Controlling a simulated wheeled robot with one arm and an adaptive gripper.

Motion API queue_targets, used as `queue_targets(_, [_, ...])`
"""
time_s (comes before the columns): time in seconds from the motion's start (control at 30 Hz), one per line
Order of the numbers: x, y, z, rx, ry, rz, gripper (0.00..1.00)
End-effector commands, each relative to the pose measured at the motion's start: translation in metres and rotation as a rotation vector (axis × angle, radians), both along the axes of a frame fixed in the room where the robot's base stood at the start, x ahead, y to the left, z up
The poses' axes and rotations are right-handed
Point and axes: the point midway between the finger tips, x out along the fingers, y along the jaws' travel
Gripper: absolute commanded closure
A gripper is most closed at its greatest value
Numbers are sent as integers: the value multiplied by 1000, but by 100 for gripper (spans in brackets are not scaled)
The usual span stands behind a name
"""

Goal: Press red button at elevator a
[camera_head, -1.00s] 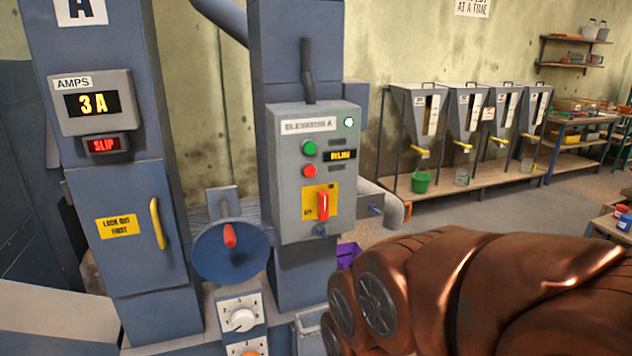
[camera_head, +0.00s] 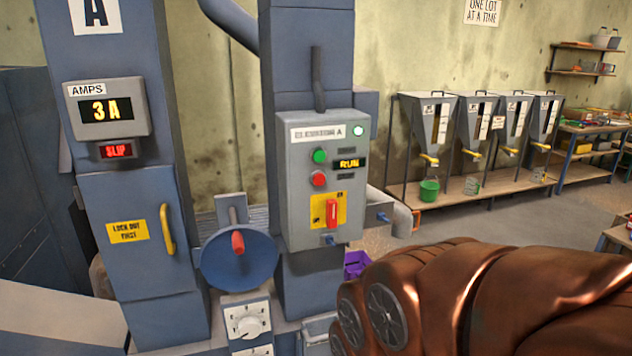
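The control box labelled elevator A (camera_head: 297,212) is grey and mounted on a blue column at the middle. Its red button (camera_head: 319,179) sits below a green button (camera_head: 320,156). Beside them a small display (camera_head: 349,163) reads RUN in yellow, and a lamp (camera_head: 358,131) at the upper right is lit. A red rotary switch (camera_head: 331,213) on a yellow plate sits lower on the box. My copper-coloured arm fills the lower right, apart from the box in the picture. My gripper's fingers cannot be made out.
A blue cabinet marked A (camera_head: 140,262) at left has a display (camera_head: 106,110) reading 3 A and a red SLIP sign (camera_head: 115,150). A blue handwheel (camera_head: 240,275) stands between cabinet and box. Several hoppers (camera_head: 428,120) line the back wall, with open floor in front.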

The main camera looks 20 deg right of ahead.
Motion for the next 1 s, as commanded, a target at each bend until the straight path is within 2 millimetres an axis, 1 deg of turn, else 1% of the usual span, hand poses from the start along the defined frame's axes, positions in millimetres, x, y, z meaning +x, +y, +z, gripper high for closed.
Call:
queue_targets(0.03, [0, 0, 0, 0, 0, 0, 82])
queue_targets(0.2, [0, 0, 0, 0, 0, 0, 100])
queue_targets(1.0, [0, 0, 0, 0, 0, 0, 100])
